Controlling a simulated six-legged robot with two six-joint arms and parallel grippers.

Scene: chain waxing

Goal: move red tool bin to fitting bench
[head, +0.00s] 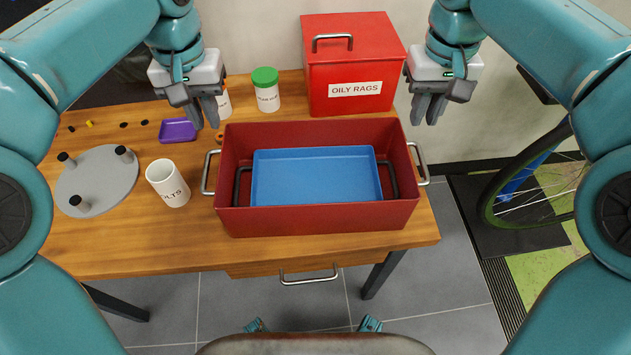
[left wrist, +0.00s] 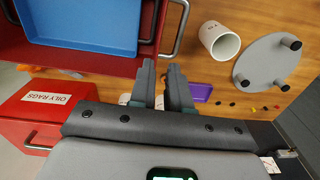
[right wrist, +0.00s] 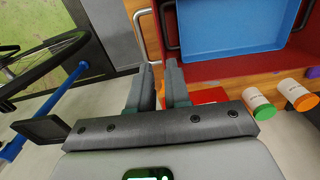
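The red tool bin (head: 318,221) stands on a wooden bench (head: 130,245) near its front right corner. It has a metal handle at its left end (head: 207,174) and another at its right end (head: 421,165). A blue tray (head: 315,178) with dark handles lies inside it. My left gripper (head: 205,115) is open and empty, above and behind the bin's left end. My right gripper (head: 430,110) is open and empty, above and behind its right end. Neither touches a handle. I cannot tell whether this bench is the fitting bench.
A red OILY RAGS box (head: 354,65) stands behind the bin. A green-lidded jar (head: 266,90), a white cup (head: 168,183), a purple tray (head: 178,130) and a grey disc (head: 97,180) with dark pegs are on the bench. A bicycle wheel (head: 530,180) stands at the right; grey floor is clear in front.

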